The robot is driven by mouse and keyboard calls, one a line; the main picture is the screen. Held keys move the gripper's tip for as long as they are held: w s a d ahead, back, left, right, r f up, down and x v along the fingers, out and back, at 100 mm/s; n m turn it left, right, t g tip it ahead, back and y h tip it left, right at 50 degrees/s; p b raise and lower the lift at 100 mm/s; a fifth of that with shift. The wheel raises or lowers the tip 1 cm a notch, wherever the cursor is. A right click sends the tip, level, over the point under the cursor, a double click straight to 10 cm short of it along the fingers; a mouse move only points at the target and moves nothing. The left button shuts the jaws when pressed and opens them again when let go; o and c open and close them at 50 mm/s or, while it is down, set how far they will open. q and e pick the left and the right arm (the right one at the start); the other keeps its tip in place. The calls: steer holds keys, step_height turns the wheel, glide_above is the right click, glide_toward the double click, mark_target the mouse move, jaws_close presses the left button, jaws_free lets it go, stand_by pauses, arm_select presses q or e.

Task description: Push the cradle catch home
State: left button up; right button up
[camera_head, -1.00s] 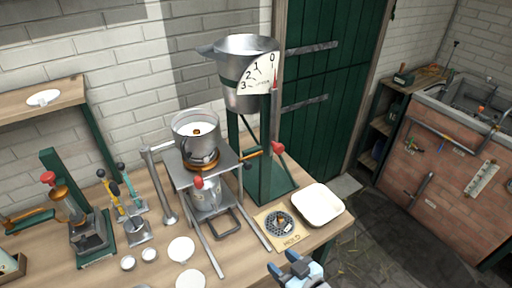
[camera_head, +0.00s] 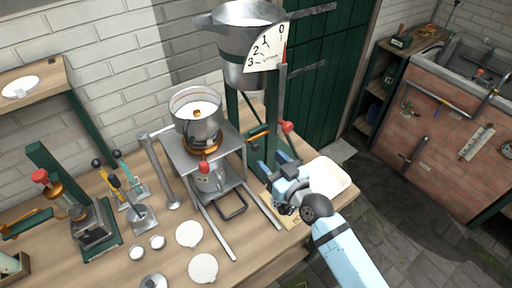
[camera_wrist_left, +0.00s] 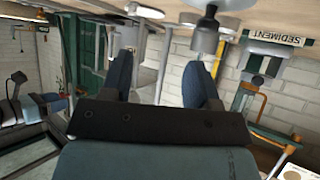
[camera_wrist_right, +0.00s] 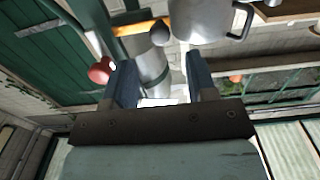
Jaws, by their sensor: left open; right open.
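I cannot tell for sure which part is the catch. My right gripper (camera_head: 272,166) is open and empty, right of the stand and below the post's knob. In the right wrist view a red knob (camera_wrist_right: 101,71) and a grey cylinder (camera_wrist_right: 151,66) lie beyond its fingers. My left gripper (camera_wrist_left: 162,78) is open and empty.
A hopper (camera_head: 244,42) with a dial stands behind. A white tray (camera_head: 328,177) is right of my right gripper, near the bench edge. White discs (camera_head: 189,234) and small cups lie in front. Levers (camera_head: 116,185) and a press (camera_head: 92,232) stand at left.

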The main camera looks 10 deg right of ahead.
mark_target(257, 148)
steer(key=b+x, duration=0.1)
steer(key=x, duration=0.6)
steer(key=shift+w, duration=0.15)
